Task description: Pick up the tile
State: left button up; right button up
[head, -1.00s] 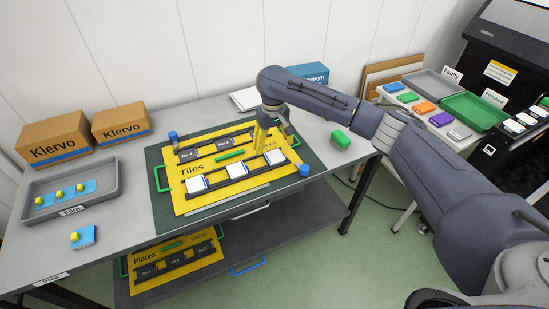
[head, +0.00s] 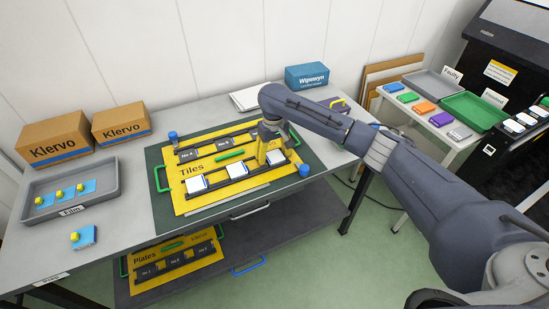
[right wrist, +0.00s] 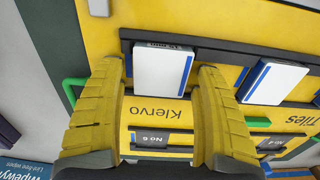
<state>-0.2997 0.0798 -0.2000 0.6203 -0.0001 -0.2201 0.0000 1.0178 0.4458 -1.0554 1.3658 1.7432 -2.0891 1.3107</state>
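Three white tiles with blue edges sit in a dark rack on the yellow Tiles board (head: 215,160): a left one (head: 196,183), a middle one (head: 237,170) and a right one (head: 276,157). My right gripper (head: 261,160) is open with yellow fingers, pointing down just above and beside the right tile. In the right wrist view, the open fingers (right wrist: 157,75) lie either side of that nearest tile (right wrist: 161,72), with nothing held. Another tile (right wrist: 271,82) shows to the right there. My left gripper is not in view.
A grey tray (head: 105,183) with film pieces stands at the left. Klervo boxes (head: 55,137) and a blue Wipewyn box (head: 306,76) stand at the back. Blue posts (head: 304,170) and green handles (head: 163,179) edge the board. A green tray (head: 470,112) stands at the right.

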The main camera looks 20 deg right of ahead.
jog(key=c, duration=1.1)
jog(key=shift+r, duration=0.1)
